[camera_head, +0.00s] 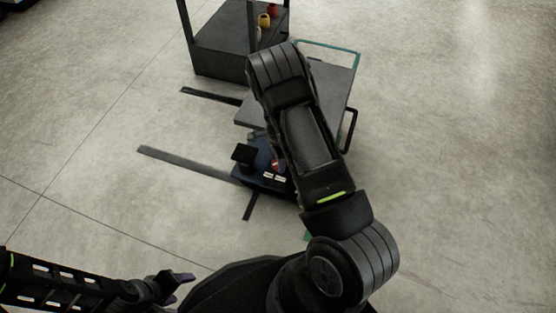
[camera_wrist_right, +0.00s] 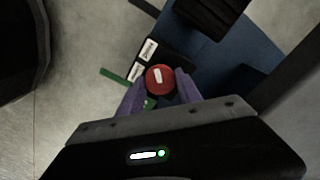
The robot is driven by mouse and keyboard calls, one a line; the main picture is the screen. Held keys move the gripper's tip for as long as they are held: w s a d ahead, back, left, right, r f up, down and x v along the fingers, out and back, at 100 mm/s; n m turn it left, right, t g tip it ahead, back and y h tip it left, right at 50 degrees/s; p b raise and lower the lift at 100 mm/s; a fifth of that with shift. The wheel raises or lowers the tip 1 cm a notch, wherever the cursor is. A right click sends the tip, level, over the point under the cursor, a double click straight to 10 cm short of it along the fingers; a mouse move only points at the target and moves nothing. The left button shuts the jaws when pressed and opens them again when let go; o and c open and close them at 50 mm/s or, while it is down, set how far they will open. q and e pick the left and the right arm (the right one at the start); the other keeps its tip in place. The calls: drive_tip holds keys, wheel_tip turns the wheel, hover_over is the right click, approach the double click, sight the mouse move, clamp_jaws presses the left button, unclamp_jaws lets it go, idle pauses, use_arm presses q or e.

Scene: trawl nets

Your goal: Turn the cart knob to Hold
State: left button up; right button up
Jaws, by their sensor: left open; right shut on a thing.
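The cart knob (camera_wrist_right: 160,78) is red and round with a white mark, seen in the right wrist view. The white mark runs roughly up and down the picture, slightly tilted. My right gripper (camera_wrist_right: 160,91) is shut on the knob, a purple finger on each side. Two white labels (camera_wrist_right: 148,50) lie up and left of the knob; their text is too small to read surely. In the head view the knob (camera_head: 277,166) shows on the dark blue cart panel (camera_head: 262,180), partly covered by my right arm. My left gripper (camera_head: 178,285) is open and empty, low at left.
A grey cart deck (camera_head: 333,85) with a teal rail stands behind my right arm. A dark shelf unit (camera_head: 220,52) with small coloured items is at the back. A black box (camera_head: 244,154) sits left of the knob. Floor around is clear apart from dark strips.

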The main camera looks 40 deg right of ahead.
drive_tip(key=o, duration=1.4)
drive_tip(key=shift+c, duration=0.2)
wheel_tip(320, 180, up, 8)
drive_tip(key=p, duration=0.3)
drive_tip(key=shift+f, duration=0.1)
